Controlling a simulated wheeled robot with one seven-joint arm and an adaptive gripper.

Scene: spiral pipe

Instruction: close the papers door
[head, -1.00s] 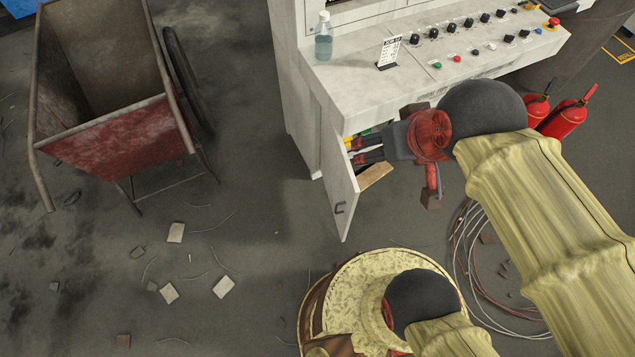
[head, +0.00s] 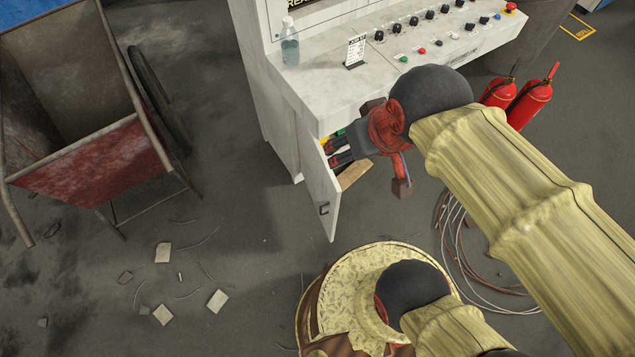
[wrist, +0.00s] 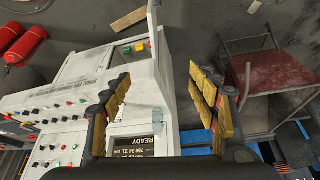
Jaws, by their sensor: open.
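The papers door (head: 319,196) is a white cabinet door with a dark handle, low on the white console's front. It stands open, swung out from the cabinet. My gripper (head: 338,155) is on the inner side of the door, near its upper part and in front of the opening. I cannot tell whether the fingers touch the door. In the wrist view my gripper (wrist: 160,90) has its fingers spread with nothing held between them. The door seems to show there as a white upright panel (wrist: 157,55). Yellow and green items (head: 326,140) show in the opening, partly hidden.
The white console (head: 420,55) carries knobs, a bottle (head: 289,42) and a small sign (head: 355,50). A rusty cart (head: 90,160) stands left. Two red fire extinguishers (head: 527,103) and coiled cable (head: 462,235) are at right. Floor left of the door is mostly clear, with scattered tiles.

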